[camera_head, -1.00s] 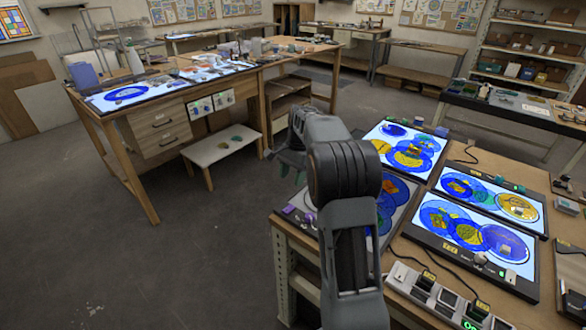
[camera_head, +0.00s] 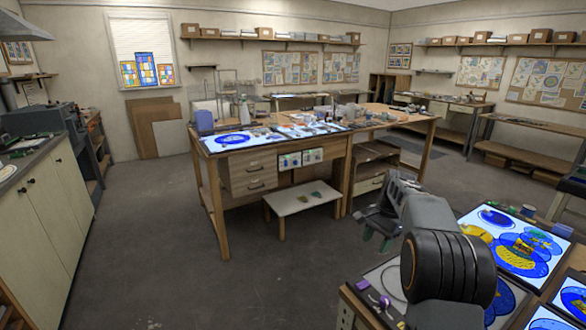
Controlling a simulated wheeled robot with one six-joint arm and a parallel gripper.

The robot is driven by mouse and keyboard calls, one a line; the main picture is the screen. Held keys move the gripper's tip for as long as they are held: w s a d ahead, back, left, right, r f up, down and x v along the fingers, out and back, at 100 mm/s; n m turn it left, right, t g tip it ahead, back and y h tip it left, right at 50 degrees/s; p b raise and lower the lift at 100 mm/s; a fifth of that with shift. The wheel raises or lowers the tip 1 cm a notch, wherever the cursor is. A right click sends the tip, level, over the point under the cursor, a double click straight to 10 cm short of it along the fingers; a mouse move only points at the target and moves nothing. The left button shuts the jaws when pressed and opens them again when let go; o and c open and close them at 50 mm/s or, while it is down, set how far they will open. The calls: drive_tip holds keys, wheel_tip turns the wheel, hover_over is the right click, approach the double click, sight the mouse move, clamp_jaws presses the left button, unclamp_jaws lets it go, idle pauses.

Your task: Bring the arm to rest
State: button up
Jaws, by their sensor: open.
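My gripper (camera_head: 377,225) is at the end of my arm, right of centre in the head view. It is open and I see nothing between its jaws. My arm (camera_head: 450,270) is folded, with a large dark joint nearest the camera. The gripper shows against the floor, just beyond the left end of the near workbench (camera_head: 358,300). Part of that bench is hidden behind the arm.
Lit panels with blue and yellow glass (camera_head: 515,243) lie on the near bench at right. A wooden worktable (camera_head: 228,165) stands ahead, with a low white stool (camera_head: 300,197) before it. A cabinet (camera_head: 45,205) lines the left. The floor (camera_head: 190,270) between is clear.

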drive_tip(key=s+a+n+t, duration=0.1)
drive_tip(key=s+a+n, duration=0.3)
drive_tip(key=s, duration=0.4)
drive_tip(key=s+a+n+t+h, duration=0.1)
drive_tip(key=s+a+n, duration=0.3)
drive_tip(key=s, duration=0.4)
drive_tip(key=s+a+n+t+h, duration=0.1)
drive_tip(key=s+a+n, duration=0.3)
drive_tip(key=s, duration=0.4)
drive_tip(key=shift+a+r+t, duration=0.2)
drive_tip(key=shift+a+t, duration=0.25)
drive_tip(key=shift+t, duration=0.45)
drive_tip(key=shift+c, duration=0.8)
drive_tip(key=shift+d, duration=0.1)
